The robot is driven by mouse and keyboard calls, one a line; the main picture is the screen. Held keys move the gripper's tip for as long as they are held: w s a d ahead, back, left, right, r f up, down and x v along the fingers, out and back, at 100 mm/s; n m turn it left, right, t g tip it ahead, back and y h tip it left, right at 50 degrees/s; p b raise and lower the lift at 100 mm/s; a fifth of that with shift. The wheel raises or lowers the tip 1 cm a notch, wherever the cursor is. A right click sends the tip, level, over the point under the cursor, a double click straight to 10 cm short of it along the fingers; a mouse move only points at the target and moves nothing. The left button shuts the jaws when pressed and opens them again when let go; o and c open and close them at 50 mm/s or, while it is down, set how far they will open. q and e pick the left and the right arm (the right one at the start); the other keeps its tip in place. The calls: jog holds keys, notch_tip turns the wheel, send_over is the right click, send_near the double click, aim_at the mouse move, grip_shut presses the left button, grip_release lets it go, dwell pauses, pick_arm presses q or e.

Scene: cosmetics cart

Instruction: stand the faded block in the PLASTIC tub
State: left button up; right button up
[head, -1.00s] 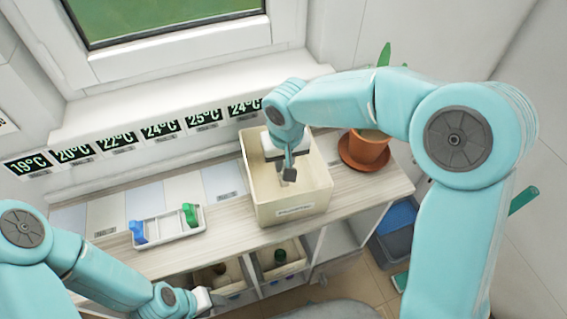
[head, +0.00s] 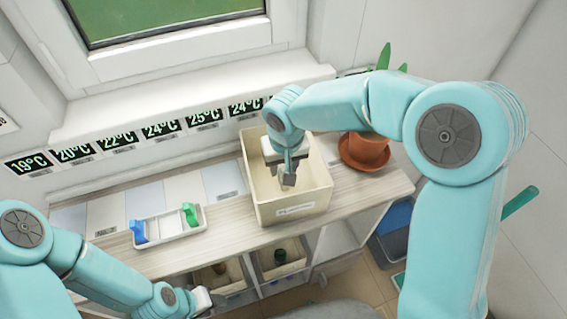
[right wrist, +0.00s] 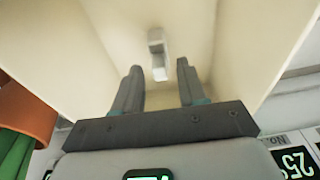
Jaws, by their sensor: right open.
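A cream open-topped box (head: 291,211) with a label too blurred to read stands on the counter. My right gripper (head: 289,180) points down inside it, jaws open. In the right wrist view a small pale grey-white block (right wrist: 159,60) with a stepped outline sits at the box floor, beyond and between the open fingertips (right wrist: 160,72). They appear apart from it. The block is mostly hidden by the gripper in the head view. My left gripper (head: 203,298) is low at the front, its fingers not clear.
A white tray (head: 170,232) with a blue piece (head: 138,231) and a green piece (head: 190,214) stands left of the box. A potted plant (head: 367,150) is to the right. Lower bins (head: 280,262) hold dark items. Temperature displays (head: 160,129) line the wall.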

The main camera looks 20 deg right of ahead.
notch_tip(320, 180, up, 12)
jog(key=s, duration=0.2)
jog(key=shift+b, duration=0.3)
dwell(0.3)
